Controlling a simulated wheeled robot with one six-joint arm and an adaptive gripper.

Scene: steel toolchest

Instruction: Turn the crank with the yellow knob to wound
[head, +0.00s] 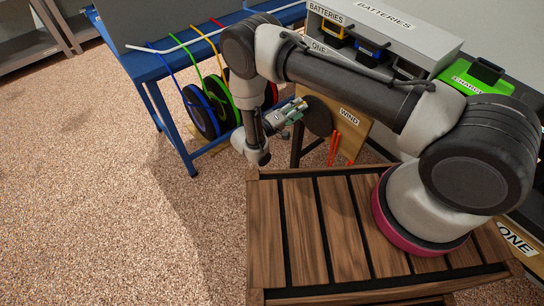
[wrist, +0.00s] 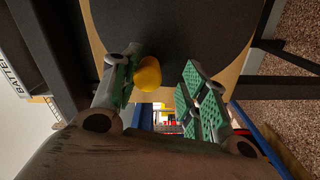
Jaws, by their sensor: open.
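The yellow knob (wrist: 148,74) shows in the wrist view, in front of a large dark round disc (wrist: 175,28). My gripper (wrist: 162,82) is open, with its green-padded fingers on either side of the knob. The knob is close to the left finger; I cannot tell if they touch. In the head view my gripper (head: 296,108) is beside the dark disc (head: 318,116) on a wooden panel labelled WIND (head: 349,117). The knob is hidden there by my gripper. No mark for the wound position is readable.
A blue bench (head: 160,66) with several coloured reels stands at left of the WIND panel. A grey battery box (head: 420,45) and a green charger (head: 475,79) are behind my arm. Orange-red rods (head: 334,150) are below the disc. Open floor (head: 95,200) lies at left.

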